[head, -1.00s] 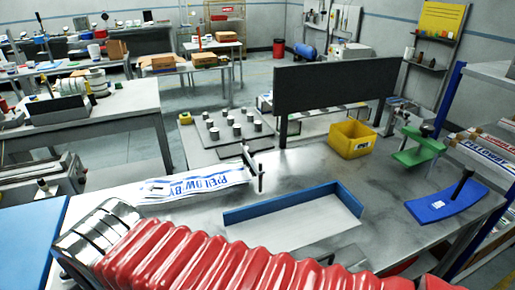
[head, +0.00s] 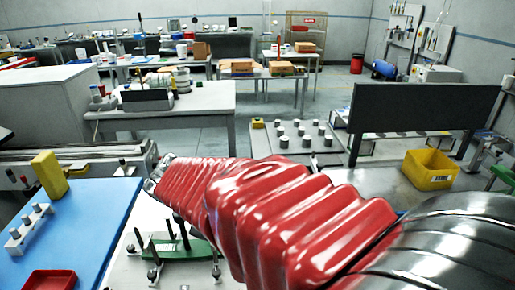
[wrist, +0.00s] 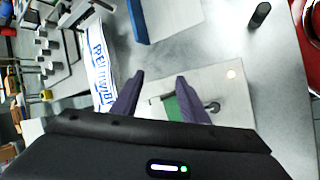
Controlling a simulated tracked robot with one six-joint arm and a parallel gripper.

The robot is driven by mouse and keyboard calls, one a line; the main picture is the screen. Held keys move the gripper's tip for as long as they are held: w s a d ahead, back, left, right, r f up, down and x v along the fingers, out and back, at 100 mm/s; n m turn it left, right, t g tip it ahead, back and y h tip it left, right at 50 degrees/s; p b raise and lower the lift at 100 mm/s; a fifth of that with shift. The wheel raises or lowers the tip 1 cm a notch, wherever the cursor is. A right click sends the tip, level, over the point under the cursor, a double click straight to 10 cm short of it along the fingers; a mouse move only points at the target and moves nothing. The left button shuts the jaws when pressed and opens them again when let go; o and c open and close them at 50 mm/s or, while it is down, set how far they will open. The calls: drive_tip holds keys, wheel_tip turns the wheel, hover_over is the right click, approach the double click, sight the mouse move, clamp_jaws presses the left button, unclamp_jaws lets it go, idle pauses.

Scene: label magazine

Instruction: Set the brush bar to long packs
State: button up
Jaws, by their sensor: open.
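In the wrist view my gripper (wrist: 158,92) has its two purple fingers spread, with nothing between the tips. Beyond them lies a pale plate (wrist: 232,100) carrying a green piece (wrist: 182,102) and a metal knob (wrist: 212,107). In the head view a green block (head: 185,250) with dark upright posts and silver knobs stands on a white surface, left of my red-sleeved arm. I cannot tell for sure which part is the brush bar, and no setting marks are readable. In the head view my gripper cannot be made out.
A printed white label strip (wrist: 98,62) and a blue wall (wrist: 139,22) lie past the fingers; a black post (wrist: 260,14) stands at upper right. A blue panel (head: 85,225) holds a yellow block (head: 49,175) and a red tray (head: 50,281). A yellow bin (head: 430,170) stands right.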

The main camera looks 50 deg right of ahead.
drive_tip(key=d+n+g+h, duration=0.4)
drive_tip(key=d+g+h, duration=0.1)
drive_tip(key=d, duration=1.2)
drive_tip(key=n+g+h, duration=0.1)
drive_tip(key=n+h, duration=0.4)
drive_tip(key=n, duration=0.1)
approach(323, 164)
drive_tip(key=shift+w+a+f, duration=0.2)
drive_tip(key=shift+w+f, duration=0.05)
drive_tip(key=shift+w, duration=0.15)
drive_tip(key=x, duration=1.3)
drive_tip(key=shift+s+d, duration=0.2)
drive_tip(key=shift+d, duration=0.15)
drive_tip(key=shift+c, duration=0.4)
clamp_jaws()
